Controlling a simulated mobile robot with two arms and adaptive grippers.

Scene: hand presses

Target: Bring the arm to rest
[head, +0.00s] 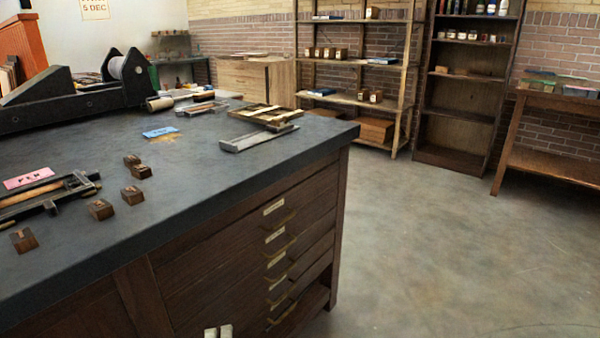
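Two pale fingertips (218,332) show at the bottom edge, left of the middle, in front of the cabinet drawers. I take them for my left gripper; its arm and the rest of it are out of the picture. The tips are close side by side with a narrow gap, and I cannot tell whether they are open or shut. Nothing shows between them. They are lower than the dark bench top (240,178) and apart from its edge in the picture. My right gripper is not in view.
On the bench are several small wooden blocks (132,195), a pink card (28,178), a blue card (160,132), a wooden frame (265,117) and a black press (80,100). Shelves (465,90) stand at the back. The floor (430,250) at right is clear.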

